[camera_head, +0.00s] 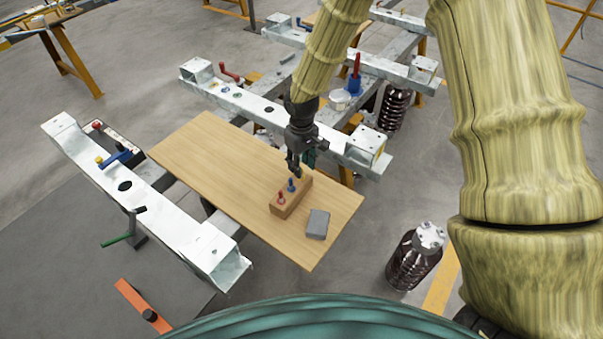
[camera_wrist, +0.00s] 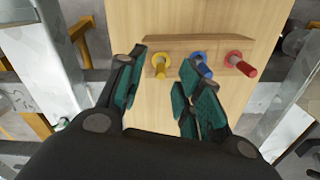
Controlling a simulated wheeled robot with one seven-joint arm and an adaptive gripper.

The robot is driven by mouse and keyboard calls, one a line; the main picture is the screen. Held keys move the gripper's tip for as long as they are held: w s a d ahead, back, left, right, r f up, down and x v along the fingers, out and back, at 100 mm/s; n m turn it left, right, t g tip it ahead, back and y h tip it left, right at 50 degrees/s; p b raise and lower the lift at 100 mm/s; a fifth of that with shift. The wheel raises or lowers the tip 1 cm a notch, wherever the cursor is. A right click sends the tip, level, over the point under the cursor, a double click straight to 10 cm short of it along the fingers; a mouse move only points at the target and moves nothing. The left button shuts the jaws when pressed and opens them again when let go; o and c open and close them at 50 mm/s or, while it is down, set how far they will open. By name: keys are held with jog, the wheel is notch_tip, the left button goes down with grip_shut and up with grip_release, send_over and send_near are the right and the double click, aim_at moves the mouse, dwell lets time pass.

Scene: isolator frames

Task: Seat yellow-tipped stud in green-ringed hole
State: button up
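A wooden block (camera_head: 291,199) on the board holds a red stud (camera_head: 281,196) and a blue stud (camera_head: 291,185). A yellow stud (camera_wrist: 160,66) in a yellow ring stands in the row beside the blue one in the wrist view; my gripper mostly hides it in the head view. My gripper (camera_wrist: 166,66) is open, pointing down over the block's far end. The yellow stud shows between its fingers, apart from them as far as I can tell. A small hole with a greenish ring (camera_head: 237,95) is on the far metal beam; its colour is hard to tell.
The wooden board (camera_head: 210,155) spans two metal beams, the near one (camera_head: 190,235) with a dark hole. A grey block (camera_head: 317,224) lies near the board's right corner. A blue holder with a red tool (camera_head: 355,80) stands behind. The board's left half is clear.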

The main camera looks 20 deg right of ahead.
jog(key=shift+f, duration=1.3)
grip_shut()
